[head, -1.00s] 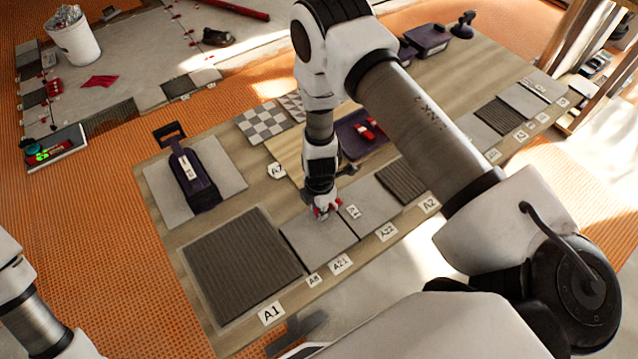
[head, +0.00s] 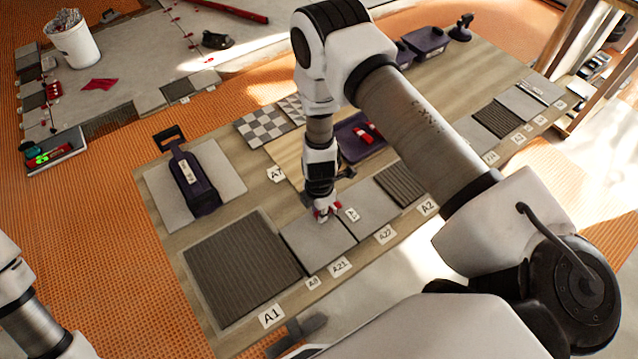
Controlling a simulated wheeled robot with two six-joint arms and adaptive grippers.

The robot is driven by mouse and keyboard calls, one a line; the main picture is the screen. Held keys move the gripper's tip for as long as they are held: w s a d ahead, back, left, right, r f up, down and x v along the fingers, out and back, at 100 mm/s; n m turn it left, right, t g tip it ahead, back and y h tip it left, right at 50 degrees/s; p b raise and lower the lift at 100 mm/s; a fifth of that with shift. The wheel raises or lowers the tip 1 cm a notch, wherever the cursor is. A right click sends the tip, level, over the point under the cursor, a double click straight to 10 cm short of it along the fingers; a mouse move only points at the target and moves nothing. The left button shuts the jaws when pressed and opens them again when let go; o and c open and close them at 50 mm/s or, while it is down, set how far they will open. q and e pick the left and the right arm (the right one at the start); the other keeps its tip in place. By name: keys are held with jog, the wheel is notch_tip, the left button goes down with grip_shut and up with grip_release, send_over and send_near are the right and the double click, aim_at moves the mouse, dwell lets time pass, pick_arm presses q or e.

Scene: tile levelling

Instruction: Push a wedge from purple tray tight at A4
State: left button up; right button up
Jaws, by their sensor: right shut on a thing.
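My right gripper (head: 326,211) points down over the joint between two grey tiles, the left tile (head: 316,243) and the right tile (head: 371,212). It is shut on a red wedge (head: 322,213), mostly hidden by the fingers, low at the tile surface. I cannot tell whether the wedge touches the tiles. A small label (head: 352,214), too small to read surely, is beside the gripper. The purple tray (head: 346,137) lies behind the wrist with red wedges (head: 366,132) in it.
A dark ribbed tile (head: 244,267) lies left, near label A1 (head: 271,316). A purple-handled tool (head: 192,180) rests on a grey tile behind it. Checkered tiles (head: 263,127) lie farther back. More tiles (head: 498,118) and labels line the right side.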

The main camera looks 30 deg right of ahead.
jog(key=o, duration=0.9)
jog(key=shift+c, duration=0.2)
jog(key=shift+r, duration=0.15)
notch_tip(320, 180, up, 12)
